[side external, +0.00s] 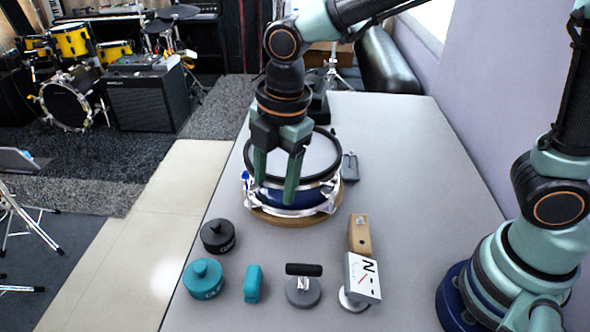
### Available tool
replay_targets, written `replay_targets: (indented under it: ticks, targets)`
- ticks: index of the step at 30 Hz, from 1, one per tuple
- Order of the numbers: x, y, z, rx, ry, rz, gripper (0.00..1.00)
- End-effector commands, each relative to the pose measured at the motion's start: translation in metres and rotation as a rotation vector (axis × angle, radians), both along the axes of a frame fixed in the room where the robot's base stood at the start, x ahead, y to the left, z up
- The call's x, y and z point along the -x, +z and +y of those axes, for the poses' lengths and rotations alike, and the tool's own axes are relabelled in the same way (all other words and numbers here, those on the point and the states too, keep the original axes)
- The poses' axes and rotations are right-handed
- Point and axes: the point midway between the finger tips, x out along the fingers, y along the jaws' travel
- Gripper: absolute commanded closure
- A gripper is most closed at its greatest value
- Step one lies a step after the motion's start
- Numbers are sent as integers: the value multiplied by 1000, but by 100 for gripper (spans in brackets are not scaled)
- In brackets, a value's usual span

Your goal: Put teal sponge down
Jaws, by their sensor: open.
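A small teal block that looks like the sponge (253,284) stands on the grey table near its front edge. It is between a teal round weight-like object (203,279) and a grey disc with a black handle (303,289), apart from both. My gripper (275,189) points down over the front part of a blue drum with a pale mesh head (318,155). Its two green fingers are apart, and I see nothing between them. Whether the fingertips touch the drum is unclear from this angle. The drum sits on a wooden round base (293,219).
A black round object (217,236) sits left of the drum's front. A small grey item (350,166) lies right of the drum.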

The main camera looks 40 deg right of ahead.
Motion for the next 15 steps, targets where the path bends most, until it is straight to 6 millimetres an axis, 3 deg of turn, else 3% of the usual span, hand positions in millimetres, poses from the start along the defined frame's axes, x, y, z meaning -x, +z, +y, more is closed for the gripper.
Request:
replay_targets:
  ticks: [3, 9, 15]
  targets:
    - [-2, 28, -51, -74, -358, -54, 38]
    - [14, 56, -125, -219, -949, -130, 38]
    - [36, 67, -178, -375, -1436, -193, 38]
